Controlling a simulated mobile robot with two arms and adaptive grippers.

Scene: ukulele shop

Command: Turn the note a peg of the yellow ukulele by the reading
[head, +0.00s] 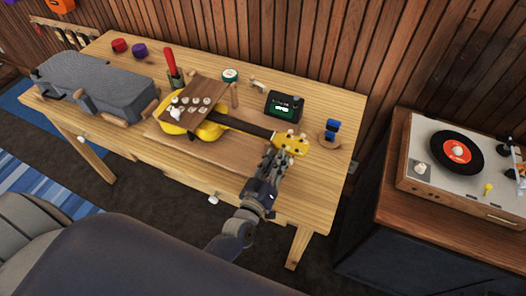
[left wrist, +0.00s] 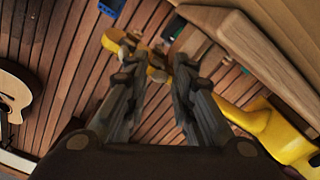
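The yellow ukulele (head: 205,129) lies on a wooden board on the workbench, neck pointing right. Its headstock (head: 291,145) carries small pale pegs; which is the note a peg I cannot tell. The headstock also shows in the left wrist view (left wrist: 118,40). A dark tuner (head: 284,104) with a small green screen stands behind the neck; its reading is too small to read. My left gripper (head: 276,160) is just in front of the headstock. In the left wrist view its fingers (left wrist: 158,72) are apart, with a peg in line between the tips; contact is unclear. My right gripper is not in view.
A blue-topped stand (head: 331,130) is right of the headstock. A grey case (head: 95,84) lies at the left. A record player (head: 460,160) is on a separate cabinet.

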